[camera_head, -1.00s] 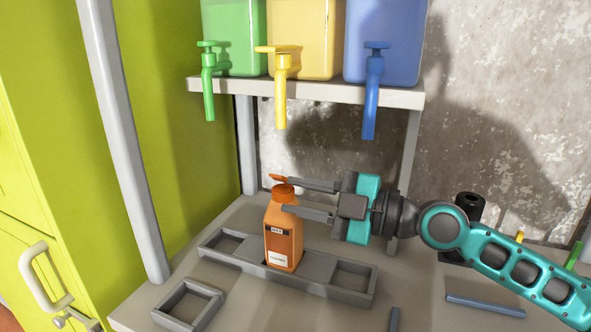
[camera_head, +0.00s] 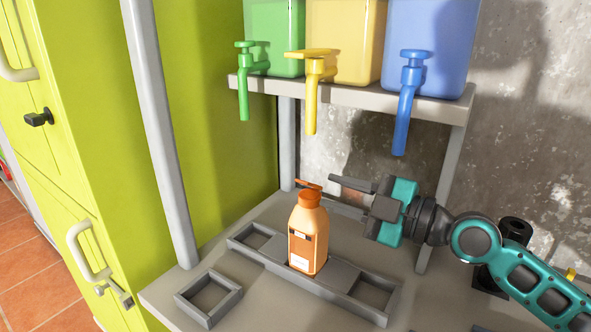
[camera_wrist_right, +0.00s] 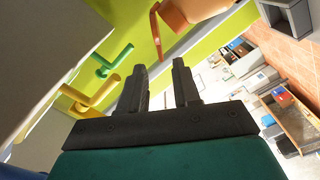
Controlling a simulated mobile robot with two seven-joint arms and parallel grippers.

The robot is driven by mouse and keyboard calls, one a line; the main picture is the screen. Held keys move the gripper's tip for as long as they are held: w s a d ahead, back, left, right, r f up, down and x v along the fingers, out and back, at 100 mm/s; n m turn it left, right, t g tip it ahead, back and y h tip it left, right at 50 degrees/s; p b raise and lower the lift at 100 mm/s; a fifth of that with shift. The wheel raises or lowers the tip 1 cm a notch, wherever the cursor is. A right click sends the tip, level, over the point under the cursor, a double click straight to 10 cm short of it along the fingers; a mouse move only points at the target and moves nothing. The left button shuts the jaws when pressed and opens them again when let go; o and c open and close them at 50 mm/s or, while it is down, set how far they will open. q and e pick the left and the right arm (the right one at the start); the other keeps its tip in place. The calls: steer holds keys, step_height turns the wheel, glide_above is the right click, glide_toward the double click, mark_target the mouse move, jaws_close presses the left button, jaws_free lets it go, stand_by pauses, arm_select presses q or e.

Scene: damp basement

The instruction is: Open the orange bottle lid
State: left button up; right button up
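The orange bottle (camera_head: 304,250) stands upright in the middle of a grey holder (camera_head: 335,281) on the table. Its darker orange lid (camera_head: 309,186) is tilted up above the neck. In the right wrist view, the bottle (camera_wrist_right: 192,8) is at the top edge, partly cut off, and the lid (camera_wrist_right: 156,32) sticks out as a thin flap. My right gripper (camera_head: 328,192) is right of the bottle's top, its fingers pointing left. It also shows in the right wrist view (camera_wrist_right: 160,72), with an empty gap between the fingers. My left gripper is out of view.
A shelf (camera_head: 350,92) above carries green, yellow and blue containers with taps hanging down. A grey post (camera_head: 160,130) and yellow-green cabinet (camera_head: 75,120) stand left. A small square frame (camera_head: 208,299) lies front left. A black cylinder (camera_head: 513,232) stands right.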

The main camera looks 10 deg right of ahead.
mark_target(297, 181)
steer(key=p+x, duration=0.2)
steer(key=x, duration=0.6)
steer(key=shift+w+a+f, duration=0.1)
steer(key=shift+w+a, duration=0.15)
steer(key=shift+w, duration=0.05)
steer(key=shift+c, duration=0.3)
jaws_close()
